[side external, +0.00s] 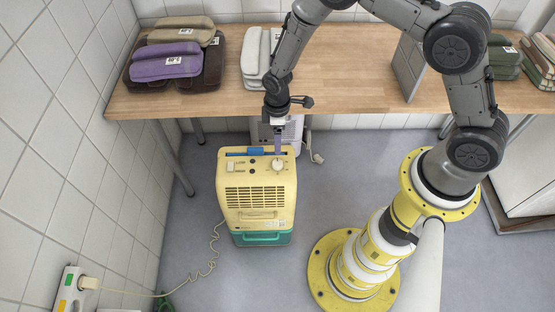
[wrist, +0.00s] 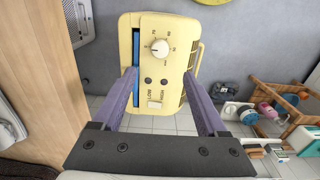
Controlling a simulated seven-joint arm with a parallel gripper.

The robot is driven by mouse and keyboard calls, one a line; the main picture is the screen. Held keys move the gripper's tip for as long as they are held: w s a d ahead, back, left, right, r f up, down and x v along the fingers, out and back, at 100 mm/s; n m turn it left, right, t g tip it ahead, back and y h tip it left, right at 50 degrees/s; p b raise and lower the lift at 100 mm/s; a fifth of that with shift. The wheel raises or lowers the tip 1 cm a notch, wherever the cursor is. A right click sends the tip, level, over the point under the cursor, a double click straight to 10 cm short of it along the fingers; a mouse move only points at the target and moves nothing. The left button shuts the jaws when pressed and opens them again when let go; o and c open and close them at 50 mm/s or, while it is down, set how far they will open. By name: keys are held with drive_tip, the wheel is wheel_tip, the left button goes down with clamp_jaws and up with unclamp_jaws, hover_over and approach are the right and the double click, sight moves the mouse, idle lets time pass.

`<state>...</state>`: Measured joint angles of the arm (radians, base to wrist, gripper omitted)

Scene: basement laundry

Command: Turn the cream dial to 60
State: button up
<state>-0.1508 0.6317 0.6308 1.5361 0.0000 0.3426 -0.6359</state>
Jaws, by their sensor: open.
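The cream dial (wrist: 160,48) is a round knob with a pointer, on the top panel of a pale yellow dehumidifier-like unit (side external: 259,195). Numbers ring the dial in the wrist view; they are too small to read surely. The dial also shows in the side view (side external: 278,165), just below my gripper (side external: 278,150). In the wrist view my gripper (wrist: 166,85) is open, its two purple fingers spread wide and empty. The dial lies between and beyond the fingertips, apart from them.
The panel also has two dark buttons (wrist: 156,81) and a cream switch (wrist: 155,104). A wooden table (side external: 340,70) with folded towels (side external: 166,62) stands behind. Grey floor around the unit is mostly clear.

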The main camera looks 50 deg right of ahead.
sight(278, 163)
wheel_tip(278, 163, down, 12)
drive_tip(key=shift+f, duration=0.15)
idle(0.4)
clamp_jaws()
